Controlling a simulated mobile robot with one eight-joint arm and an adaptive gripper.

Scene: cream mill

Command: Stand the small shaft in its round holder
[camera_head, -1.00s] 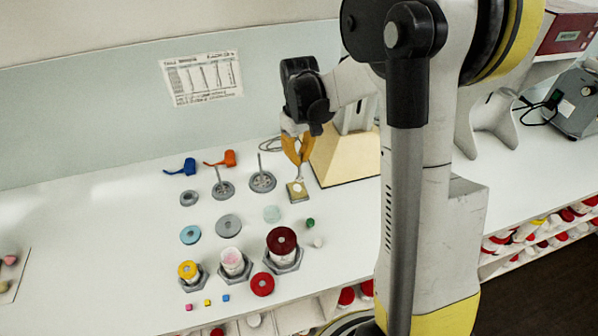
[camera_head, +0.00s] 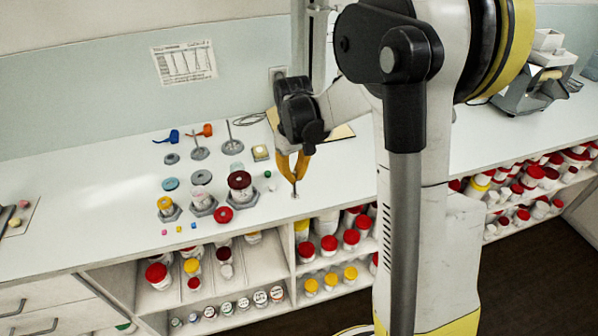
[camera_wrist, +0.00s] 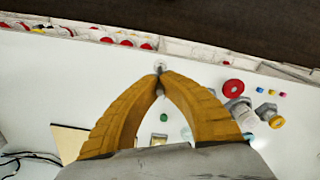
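My gripper (camera_head: 294,180) points down over the white worktop near its front edge, with its yellow fingers drawn together at the tips. A thin pale piece, which looks like the small shaft (camera_head: 295,188), shows just below the tips. The fingertips largely hide it. A small round grey-white piece, which looks like the round holder (camera_wrist: 160,66), lies right at the fingertips in the wrist view. I cannot tell whether the shaft is inside the holder or just above it. The square yellowish block (camera_head: 260,152) stands farther back and is empty on top as far as I can see.
A green piece (camera_head: 267,174) and a small white piece (camera_head: 272,187) lie just left of my gripper. Farther left stand a dark-red-topped jar (camera_head: 240,180), a red ring (camera_head: 223,215) and rods on round bases (camera_head: 232,147). Shelves of jars lie below the front edge.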

